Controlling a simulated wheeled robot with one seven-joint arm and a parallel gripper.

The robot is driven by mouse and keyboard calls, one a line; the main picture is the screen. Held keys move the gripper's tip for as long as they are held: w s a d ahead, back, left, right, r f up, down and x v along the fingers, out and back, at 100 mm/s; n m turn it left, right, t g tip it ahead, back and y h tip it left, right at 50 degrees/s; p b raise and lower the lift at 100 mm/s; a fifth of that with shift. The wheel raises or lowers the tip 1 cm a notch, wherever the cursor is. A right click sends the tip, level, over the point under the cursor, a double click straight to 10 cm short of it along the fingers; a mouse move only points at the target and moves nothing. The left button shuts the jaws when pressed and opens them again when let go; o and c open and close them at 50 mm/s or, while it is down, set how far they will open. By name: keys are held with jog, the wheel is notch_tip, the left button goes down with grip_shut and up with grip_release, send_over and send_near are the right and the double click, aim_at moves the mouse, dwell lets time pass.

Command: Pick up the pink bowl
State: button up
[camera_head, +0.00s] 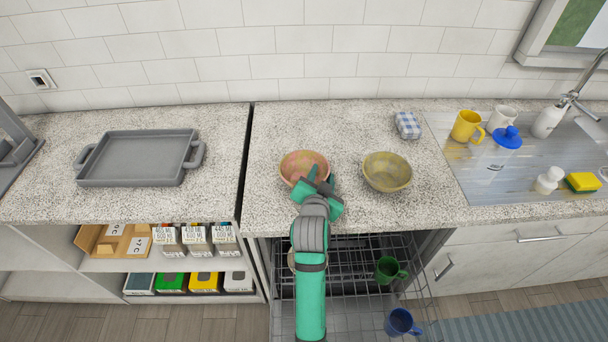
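The pink bowl (301,164) stands upright on the speckled counter, left of a yellowish bowl (387,171). My gripper (314,180) is over the front rim of the pink bowl, coming from the front with my green and grey arm behind it. It overlaps the bowl's near right edge, and I cannot tell if it touches. The fingers are small and partly hidden by the gripper's own body, so I cannot see whether they are open or shut. The bowl's near side is hidden behind the gripper.
The yellowish bowl is close on the right. A grey tray (88,182) lies on the left counter. An open dishwasher rack (350,300) with green and blue mugs is below.

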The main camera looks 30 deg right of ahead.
jog(key=shift+w+d+f, duration=0.2)
jog(key=shift+w+d, duration=0.1)
grip_shut()
jog(key=shift+r, duration=0.1)
